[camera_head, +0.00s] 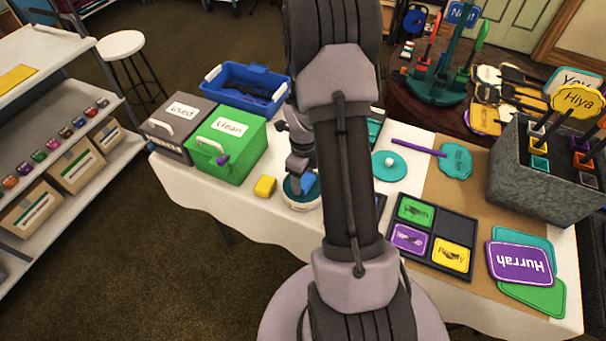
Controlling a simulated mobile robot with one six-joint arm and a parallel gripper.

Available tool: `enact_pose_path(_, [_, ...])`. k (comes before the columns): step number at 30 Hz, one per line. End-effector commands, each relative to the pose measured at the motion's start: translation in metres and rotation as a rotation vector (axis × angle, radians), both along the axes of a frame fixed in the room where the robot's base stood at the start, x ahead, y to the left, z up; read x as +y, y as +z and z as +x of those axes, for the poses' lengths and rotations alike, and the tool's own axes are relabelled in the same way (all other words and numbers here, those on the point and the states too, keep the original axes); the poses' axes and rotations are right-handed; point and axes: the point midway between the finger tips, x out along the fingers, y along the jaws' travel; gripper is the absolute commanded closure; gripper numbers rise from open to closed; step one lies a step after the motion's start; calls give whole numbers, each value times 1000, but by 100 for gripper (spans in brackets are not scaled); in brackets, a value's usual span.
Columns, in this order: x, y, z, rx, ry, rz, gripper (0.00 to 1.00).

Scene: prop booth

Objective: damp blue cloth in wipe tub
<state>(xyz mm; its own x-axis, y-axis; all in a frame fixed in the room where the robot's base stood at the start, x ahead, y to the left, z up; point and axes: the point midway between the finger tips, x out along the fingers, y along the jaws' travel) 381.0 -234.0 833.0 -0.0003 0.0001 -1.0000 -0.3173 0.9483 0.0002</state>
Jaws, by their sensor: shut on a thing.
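The blue cloth (309,182) shows as a small blue patch at the tub's opening. My gripper (297,183) points down at the tub and is shut on the blue cloth. My own arm stands in front and hides the tub's right side. I cannot tell whether the cloth touches the tub's bottom.
A yellow block (265,187) sits left of the tub. Green (226,150) and grey (177,128) lidded boxes and a blue crate (232,73) stand beyond it. A sign tray (440,227) lies to the right; a grey prop holder (530,180) stands at the right edge.

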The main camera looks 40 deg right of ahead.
Motion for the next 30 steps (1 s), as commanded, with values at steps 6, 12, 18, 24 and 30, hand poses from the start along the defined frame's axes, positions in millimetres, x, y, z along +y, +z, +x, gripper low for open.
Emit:
enact_pose_path(6, [0,1,0,0,0,0,71])
enact_pose_path(12, [0,1,0,0,0,0,71])
enact_pose_path(18, [0,0,0,0,0,0,71])
enact_pose_path(24, [0,-2,0,0,0,0,71])
enact_pose_path(30, [0,-5,0,0,0,0,71])
